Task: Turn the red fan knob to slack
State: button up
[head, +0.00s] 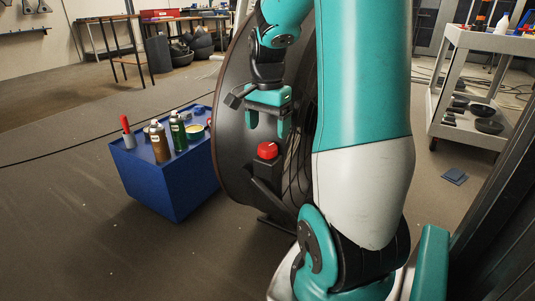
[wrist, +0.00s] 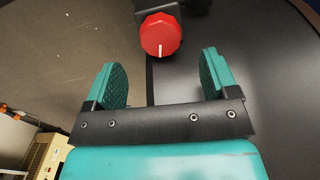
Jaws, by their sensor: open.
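The red fan knob (head: 267,150) sits on a dark mount beside the large round dark wheel of the machine. In the wrist view the knob (wrist: 160,35) is a faceted red disc with a white line pointing toward the bottom of the picture. My gripper (head: 268,130) is open and empty, just above the knob in the head view, its fingers pointing down. In the wrist view the two teal fingertips (wrist: 161,72) stand apart, with the knob beyond them and between their lines. I see no contact between fingers and knob. Any labels around the knob are not readable.
A blue cabinet (head: 165,196) with spray bottles (head: 178,132), a red-topped tube (head: 127,130) and a small tin stands left of the wheel (head: 232,120). A white shelf cart (head: 470,135) stands at the right. Floor in front of the cabinet is clear.

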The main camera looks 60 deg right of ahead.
aim_at(268, 146)
notch_tip(268, 146, down, 6)
jog(key=shift+r+b, duration=0.25)
jog(key=shift+b, duration=0.7)
jog(key=c, duration=0.9)
